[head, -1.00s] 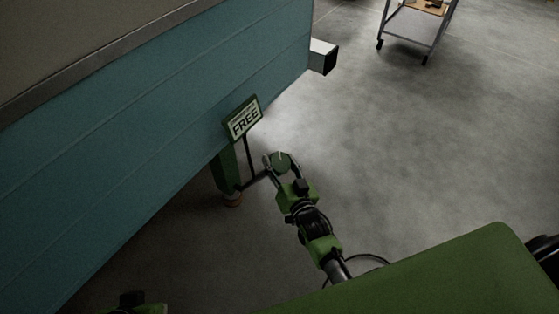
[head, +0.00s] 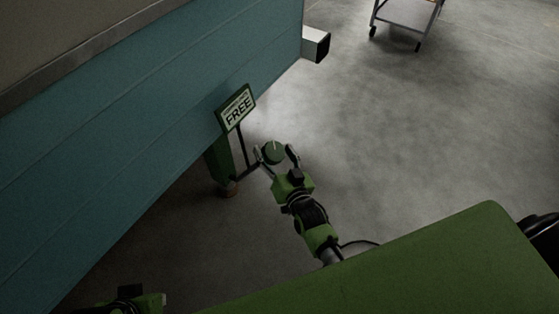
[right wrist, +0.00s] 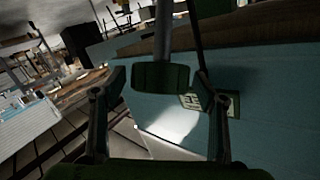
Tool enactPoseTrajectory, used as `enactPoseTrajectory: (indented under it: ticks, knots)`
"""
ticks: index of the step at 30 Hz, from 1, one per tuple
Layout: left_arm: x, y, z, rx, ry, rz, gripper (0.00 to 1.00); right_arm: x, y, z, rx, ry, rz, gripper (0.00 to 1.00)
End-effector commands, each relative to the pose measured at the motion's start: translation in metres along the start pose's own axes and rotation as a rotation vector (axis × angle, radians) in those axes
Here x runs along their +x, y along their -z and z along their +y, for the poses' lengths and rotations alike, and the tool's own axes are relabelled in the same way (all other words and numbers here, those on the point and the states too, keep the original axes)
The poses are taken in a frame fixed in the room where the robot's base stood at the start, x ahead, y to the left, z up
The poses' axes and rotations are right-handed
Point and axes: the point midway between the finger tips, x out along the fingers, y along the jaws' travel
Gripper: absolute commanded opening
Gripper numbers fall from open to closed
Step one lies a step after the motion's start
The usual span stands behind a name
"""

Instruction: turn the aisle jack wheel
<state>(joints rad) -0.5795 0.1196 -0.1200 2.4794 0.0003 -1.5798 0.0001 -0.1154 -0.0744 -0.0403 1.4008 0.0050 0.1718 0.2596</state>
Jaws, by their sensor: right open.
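The jack wheel (head: 273,152) is a small dark green disc with a light mark, low beside the blue camper wall. In the right wrist view the wheel (right wrist: 160,76) shows edge-on as a green cylinder on a grey shaft. My right gripper (head: 276,156) is open, with one finger on each side of the wheel. In the wrist view gaps show between the wheel and both fingers (right wrist: 158,84). A sign reading FREE (head: 236,108) stands on a thin post by the jack. My left gripper (head: 135,302) shows only partly at the bottom left; its fingers are not clear.
The camper's blue side (head: 120,150) fills the left, with a square bumper end (head: 316,45) sticking out. A green jack leg (head: 219,163) stands under its edge. A wheeled cart (head: 407,18) is at the top. The grey floor (head: 420,120) to the right is clear.

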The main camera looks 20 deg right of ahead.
Motion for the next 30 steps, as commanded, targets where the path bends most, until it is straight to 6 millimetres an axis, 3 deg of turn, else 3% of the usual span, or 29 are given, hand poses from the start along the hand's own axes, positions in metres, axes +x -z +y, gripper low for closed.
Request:
enactPoseTrajectory:
  ticks: [15,21,30]
  knots:
    - [0.0,0.0,0.0,0.0,0.001,0.0,0.0,-0.097,-0.001,0.001,-0.001,-0.001,-0.002,0.65]
    - [0.0,0.0,0.0,0.0,0.001,0.0,0.0,-0.114,-0.001,0.0,0.0,-0.001,-0.002,0.65]
    - [0.0,0.0,0.0,0.0,0.001,0.0,0.0,-0.115,0.0,0.0,0.0,0.0,-0.001,0.65]
